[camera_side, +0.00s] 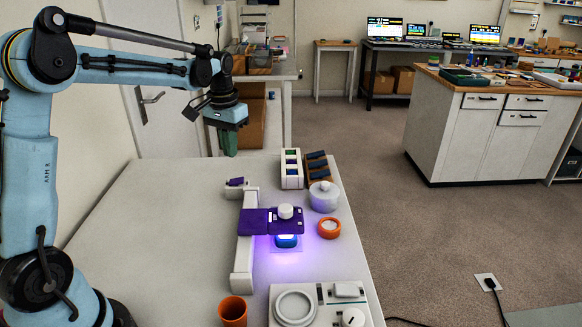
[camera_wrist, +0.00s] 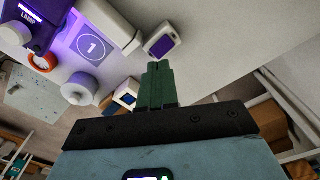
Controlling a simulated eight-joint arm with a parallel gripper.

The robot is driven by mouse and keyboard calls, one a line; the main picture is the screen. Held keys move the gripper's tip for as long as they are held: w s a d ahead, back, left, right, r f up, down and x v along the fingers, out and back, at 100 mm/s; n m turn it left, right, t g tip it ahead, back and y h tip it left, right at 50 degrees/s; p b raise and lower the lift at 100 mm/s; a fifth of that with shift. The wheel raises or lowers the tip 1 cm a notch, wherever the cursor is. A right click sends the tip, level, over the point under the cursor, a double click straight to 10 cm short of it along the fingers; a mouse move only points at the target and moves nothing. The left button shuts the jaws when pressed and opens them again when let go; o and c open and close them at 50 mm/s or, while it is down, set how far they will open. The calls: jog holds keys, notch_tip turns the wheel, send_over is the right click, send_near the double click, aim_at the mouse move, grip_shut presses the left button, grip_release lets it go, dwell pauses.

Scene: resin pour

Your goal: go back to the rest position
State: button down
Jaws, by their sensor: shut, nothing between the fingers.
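My gripper (camera_side: 230,145) hangs over the far left part of the white table (camera_side: 150,225), fingers pointing down. It is well above the tabletop and touches nothing. In the wrist view its green fingers (camera_wrist: 157,80) are together with nothing between them. In the wrist view the lamp (camera_wrist: 30,22) shows at the upper left, away from the fingers.
A white rack (camera_side: 291,168), a brown rack (camera_side: 318,170), a lidded tub (camera_side: 324,196) and an orange ring-like dish (camera_side: 329,227) stand right of the lamp. An orange cup (camera_side: 233,311) and a white tray (camera_side: 320,303) are at the front. The table's left part is clear.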

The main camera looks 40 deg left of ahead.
jog(key=s+d+m+t, duration=0.2)
jog(key=s+d+t, duration=0.4)
jog(key=s+d, duration=0.8)
jog(key=shift+d+r+m+t, duration=0.4)
jog(key=shift+d, duration=0.35)
